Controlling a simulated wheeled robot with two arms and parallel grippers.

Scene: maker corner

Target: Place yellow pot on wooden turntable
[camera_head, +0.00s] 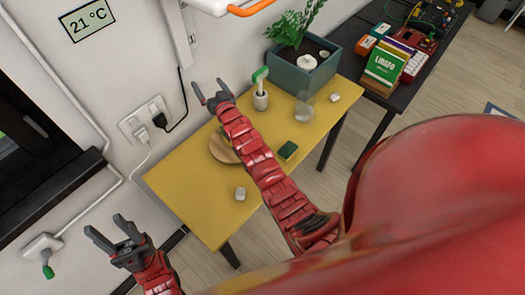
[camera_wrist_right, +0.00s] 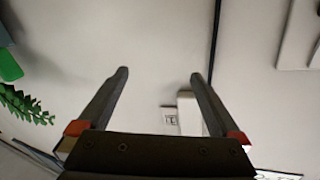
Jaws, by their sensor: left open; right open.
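A round wooden turntable (camera_head: 219,152) lies on the yellow table (camera_head: 186,190), partly hidden behind my right arm. I cannot clearly make out a yellow pot; my arm covers part of the turntable and table. My right gripper (camera_head: 208,86) is open and empty, above the back edge of the table near the wall. My left gripper (camera_head: 105,226) is open and empty, left of the table in front of the wall.
A grey cup with a green-topped tool (camera_head: 260,101), a clear glass (camera_head: 304,122), a green sponge (camera_head: 288,151) and small white objects (camera_head: 240,194) are on the table. A planter (camera_head: 301,79) stands at its far end. A dark table (camera_head: 374,104) holds boxes.

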